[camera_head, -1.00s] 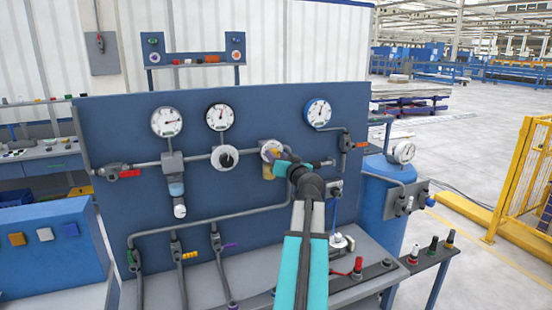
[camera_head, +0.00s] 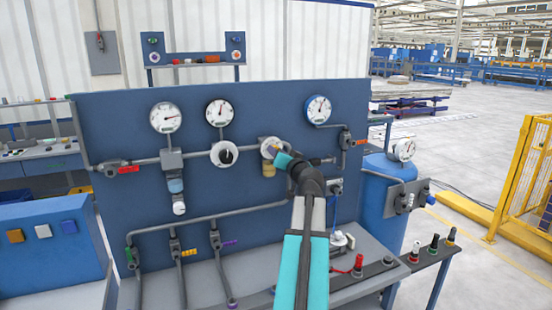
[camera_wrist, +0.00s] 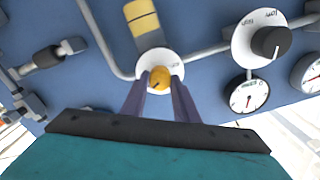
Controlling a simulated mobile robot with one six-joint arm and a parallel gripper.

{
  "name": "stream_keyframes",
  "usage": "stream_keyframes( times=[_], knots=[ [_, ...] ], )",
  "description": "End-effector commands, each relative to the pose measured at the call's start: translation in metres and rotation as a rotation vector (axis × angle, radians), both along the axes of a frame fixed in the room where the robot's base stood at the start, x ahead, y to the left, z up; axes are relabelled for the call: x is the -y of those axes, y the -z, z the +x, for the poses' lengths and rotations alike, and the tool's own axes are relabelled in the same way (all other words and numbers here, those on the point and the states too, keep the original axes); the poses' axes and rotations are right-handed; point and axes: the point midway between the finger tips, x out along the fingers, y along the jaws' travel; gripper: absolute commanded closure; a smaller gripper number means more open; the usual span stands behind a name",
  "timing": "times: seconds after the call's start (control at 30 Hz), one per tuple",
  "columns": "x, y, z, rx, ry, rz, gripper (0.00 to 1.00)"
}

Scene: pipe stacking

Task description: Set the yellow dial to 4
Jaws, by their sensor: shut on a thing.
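The yellow dial (camera_wrist: 160,78) sits at the centre of a white round scale plate (camera_wrist: 173,58) on the blue panel. My gripper (camera_wrist: 160,88) is shut on the dial, one finger on each side of it. In the head view the plate (camera_head: 267,143) shows beside my gripper (camera_head: 280,156), which hides most of the dial. The scale marks are too small and partly covered to read, so I cannot tell the dial's setting. A yellow-banded cylinder (camera_wrist: 143,20) hangs from the same fitting.
A black dial (camera_head: 226,155) on a white plate sits to the left. Round gauges (camera_head: 220,112) are mounted above the pipe. A red-handled valve (camera_head: 128,169) is at the pipe's left end. A blue tank (camera_head: 378,215) stands at the right.

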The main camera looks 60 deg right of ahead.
Motion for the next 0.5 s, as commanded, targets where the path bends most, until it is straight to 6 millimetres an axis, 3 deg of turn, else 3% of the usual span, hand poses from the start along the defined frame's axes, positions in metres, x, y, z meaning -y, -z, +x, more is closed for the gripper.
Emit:
stream_keyframes(
  times=[0.5],
  knots=[
    [0.001,-0.0032,0.0011,0.239,0.0,0.311,0.95]
  ],
)
